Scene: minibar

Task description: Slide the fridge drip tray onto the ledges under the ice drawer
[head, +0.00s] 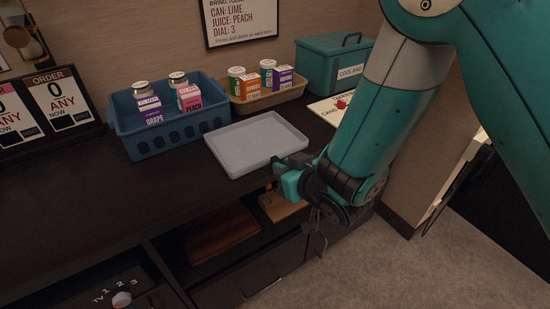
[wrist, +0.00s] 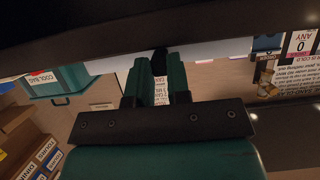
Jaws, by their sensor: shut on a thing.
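The drip tray, a shallow light grey tray with a raised rim (head: 255,142), is level at the dark counter top in the head view. I cannot tell whether it rests on the counter or hangs just above it. My gripper (head: 287,168) is shut on the tray's near right edge. In the wrist view, the fingers of my gripper (wrist: 160,65) reach up to the pale strip of the tray's edge (wrist: 218,53). The ice drawer and its ledges cannot be made out in either view.
A blue basket (head: 170,125) and a tan tray (head: 262,97), both holding drinks, stand behind the drip tray. A teal cool bag (head: 330,65) is at the back. Below the counter are open shelves with a brown board (head: 222,235) and a dial (head: 122,299).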

